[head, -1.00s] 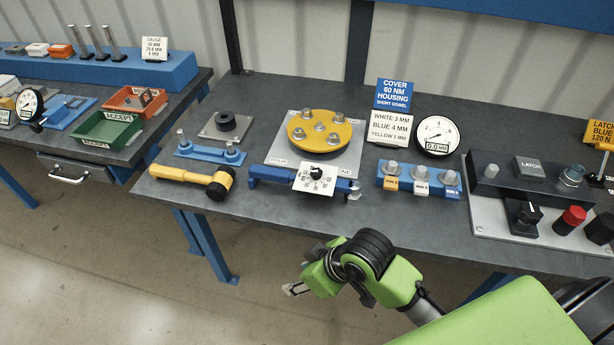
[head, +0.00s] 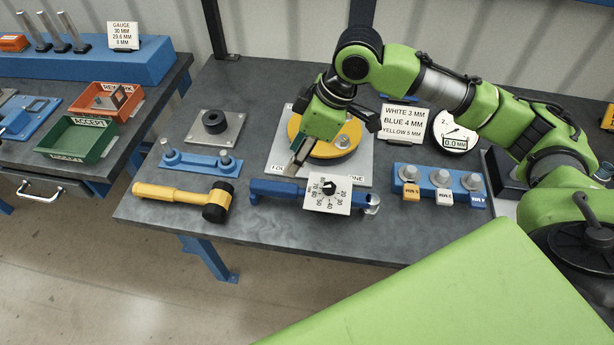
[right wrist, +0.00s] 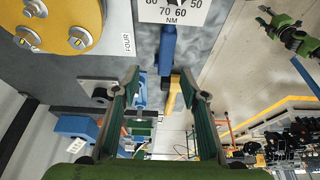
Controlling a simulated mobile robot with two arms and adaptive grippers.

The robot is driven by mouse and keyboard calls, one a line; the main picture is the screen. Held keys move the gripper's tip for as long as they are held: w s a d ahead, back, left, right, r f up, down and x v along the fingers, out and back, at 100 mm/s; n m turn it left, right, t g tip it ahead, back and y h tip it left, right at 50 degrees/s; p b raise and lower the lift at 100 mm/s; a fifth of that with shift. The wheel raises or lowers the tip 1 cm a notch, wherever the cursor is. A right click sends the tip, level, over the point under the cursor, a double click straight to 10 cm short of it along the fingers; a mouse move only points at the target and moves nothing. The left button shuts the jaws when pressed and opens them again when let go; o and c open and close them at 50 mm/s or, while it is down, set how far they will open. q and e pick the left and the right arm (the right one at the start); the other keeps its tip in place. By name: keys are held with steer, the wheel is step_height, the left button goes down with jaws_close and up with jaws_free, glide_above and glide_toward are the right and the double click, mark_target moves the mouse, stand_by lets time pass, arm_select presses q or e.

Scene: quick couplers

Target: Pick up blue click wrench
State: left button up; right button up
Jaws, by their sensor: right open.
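The blue click wrench (head: 275,187) lies along the front of the bench, with a white dial card (head: 322,204) on it and its metal head at the right. In the right wrist view its blue handle (right wrist: 168,48) is at upper middle, below the dial card, ending near the gap between my fingers. My right gripper (head: 297,162) is open and empty, above the bench just behind the wrench handle; its two fingers show spread in the right wrist view (right wrist: 161,84). A green and black arm part, probably my left (right wrist: 290,38), is at upper right there, its jaws unclear.
A yellow-and-black mallet (head: 180,196) lies left of the wrench. The yellow bolted disc (head: 348,146) is behind it, partly hidden by my arm. A blue socket rack (head: 440,184) stands to the right. Bare bench lies in front of the wrench.

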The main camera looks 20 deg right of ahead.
mark_target(284, 186)
steer(key=f, duration=0.1)
steer(key=a+f, duration=0.1)
steer(key=s+f, duration=0.1)
steer(key=shift+s+a+f+p, duration=0.1)
steer(key=shift+a+f+p, duration=0.15)
steer(key=shift+a+p, duration=0.05)
steer(key=x, duration=0.2)
steer(key=shift+w+a+f, duration=0.1)
steer(key=shift+w+f, duration=0.15)
steer(key=shift+f, duration=0.05)
steer(key=x, duration=0.1)
steer(key=p+x, duration=0.1)
steer(key=x, duration=0.1)
steer(key=shift+d+f, duration=0.2)
steer(key=shift+f, duration=0.05)
steer(key=p+x, duration=0.1)
steer(key=x, duration=0.2)
steer(key=shift+d, duration=0.1)
jaws_close()
arm_select(q)
steer(key=s, duration=0.1)
steer(key=s+r, duration=0.1)
steer(key=s, duration=0.1)
steer(key=s+r, duration=0.1)
steer(key=shift+s+a+r, duration=0.1)
steer(key=shift+s+r, duration=0.1)
steer(key=shift+s, duration=0.2)
